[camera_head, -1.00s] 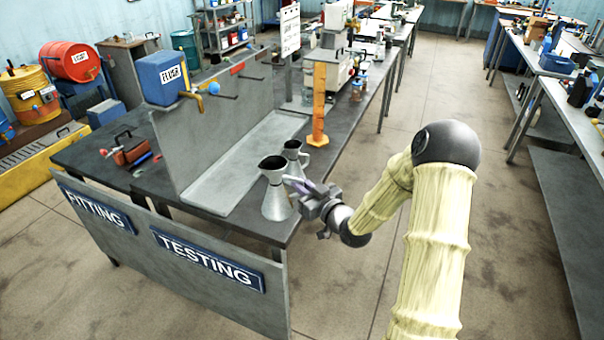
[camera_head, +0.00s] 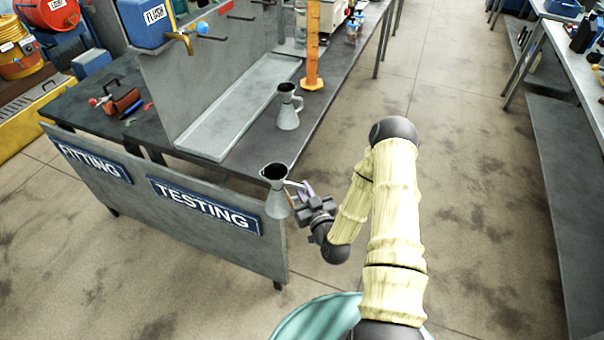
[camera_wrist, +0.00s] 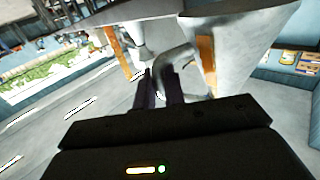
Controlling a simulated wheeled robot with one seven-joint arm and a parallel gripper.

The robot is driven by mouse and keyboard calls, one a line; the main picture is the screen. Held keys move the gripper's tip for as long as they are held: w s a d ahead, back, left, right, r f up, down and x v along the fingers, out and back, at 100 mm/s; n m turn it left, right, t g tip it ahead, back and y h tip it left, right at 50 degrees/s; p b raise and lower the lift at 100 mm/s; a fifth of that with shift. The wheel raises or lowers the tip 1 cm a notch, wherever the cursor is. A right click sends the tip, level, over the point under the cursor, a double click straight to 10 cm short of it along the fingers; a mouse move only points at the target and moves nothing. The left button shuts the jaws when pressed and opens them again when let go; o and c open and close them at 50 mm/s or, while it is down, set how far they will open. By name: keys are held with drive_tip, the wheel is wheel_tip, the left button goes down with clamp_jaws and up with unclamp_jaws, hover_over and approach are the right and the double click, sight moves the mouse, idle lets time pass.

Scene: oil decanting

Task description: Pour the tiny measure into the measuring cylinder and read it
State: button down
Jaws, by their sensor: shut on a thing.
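My gripper (camera_head: 303,200) is shut on the handle of a grey metal measure (camera_head: 277,192) with a wide dark mouth. It holds the measure upright at the near corner of the bench; I cannot tell how far it is above or beyond the edge. The wrist view shows this measure (camera_wrist: 225,45) large at the right, its curved handle between the jaws. A second, similar-looking metal measure (camera_head: 288,108) stands upright farther back on the bench. The orange measuring cylinder (camera_head: 312,50) stands on its foot just behind that one. Its scale and contents cannot be read.
A toolbox (camera_head: 124,102) lies on the left. Open floor lies right of the bench, and another bench (camera_head: 570,140) stands beyond it.

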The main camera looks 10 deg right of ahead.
drive_tip(key=s+f+m+h, duration=0.2)
drive_tip(key=s+f, duration=0.3)
drive_tip(key=f, duration=0.5)
drive_tip(key=shift+h, duration=0.4)
drive_tip(key=shift+r, duration=0.15)
wheel_tip(320, 180, down, 5)
drive_tip(key=b, duration=0.5)
drive_tip(key=shift+w, duration=0.15)
drive_tip(key=shift+d, duration=0.1)
